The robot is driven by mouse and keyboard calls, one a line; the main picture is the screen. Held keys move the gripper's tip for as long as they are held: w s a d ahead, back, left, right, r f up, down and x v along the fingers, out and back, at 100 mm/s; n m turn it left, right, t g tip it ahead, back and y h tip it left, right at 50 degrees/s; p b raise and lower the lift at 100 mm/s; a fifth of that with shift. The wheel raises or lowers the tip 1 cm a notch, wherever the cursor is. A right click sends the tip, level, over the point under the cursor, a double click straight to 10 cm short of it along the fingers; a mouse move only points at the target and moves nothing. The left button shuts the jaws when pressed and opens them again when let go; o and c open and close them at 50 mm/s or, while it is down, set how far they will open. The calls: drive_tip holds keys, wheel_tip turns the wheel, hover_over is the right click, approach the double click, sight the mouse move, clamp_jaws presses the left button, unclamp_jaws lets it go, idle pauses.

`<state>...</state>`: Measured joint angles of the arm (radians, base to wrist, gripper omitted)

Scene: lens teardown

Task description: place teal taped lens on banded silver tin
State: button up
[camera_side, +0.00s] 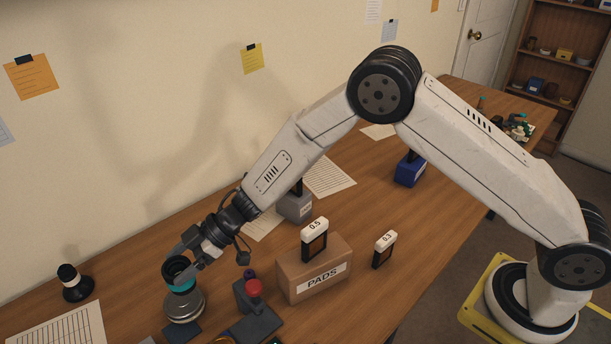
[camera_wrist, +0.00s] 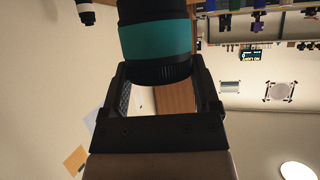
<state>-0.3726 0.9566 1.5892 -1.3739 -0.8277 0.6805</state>
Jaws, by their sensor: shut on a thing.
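The teal taped lens (camera_side: 182,286) is a black barrel with a teal band. My gripper (camera_side: 180,270) is shut on it at the lower left of the side view. The banded silver tin (camera_side: 184,307) is a low round metal tin directly below the lens. The lens's lower end appears at or just above the tin's top; I cannot tell whether they touch. In the wrist view, the lens (camera_wrist: 157,40) sits between the fingertips of my gripper (camera_wrist: 160,80), its teal band clear of the jaws. The tin is not identifiable there.
A black lens with a white band (camera_side: 70,283) stands left. A device with a red knob (camera_side: 253,290) stands close right of the tin. Beyond it are a PADS box (camera_side: 313,284) and a small 0.3 frame (camera_side: 384,250). A dark flat pad (camera_side: 182,332) lies in front.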

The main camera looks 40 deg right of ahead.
sight(175, 268)
drive_tip(key=shift+w+a+f, duration=0.25)
drive_tip(key=shift+w+f, duration=0.15)
drive_tip(key=shift+f, duration=0.15)
drive_tip(key=shift+w+a+f, duration=0.25)
drive_tip(key=shift+w+f, duration=0.15)
drive_tip(key=shift+f, duration=0.1)
drive_tip(key=shift+f, duration=0.1)
drive_tip(key=shift+w+f, duration=0.15)
drive_tip(key=shift+w+a+f, duration=0.1)
drive_tip(key=shift+f, duration=1.5)
drive_tip(key=shift+f, duration=0.5)
drive_tip(key=o, duration=1.2)
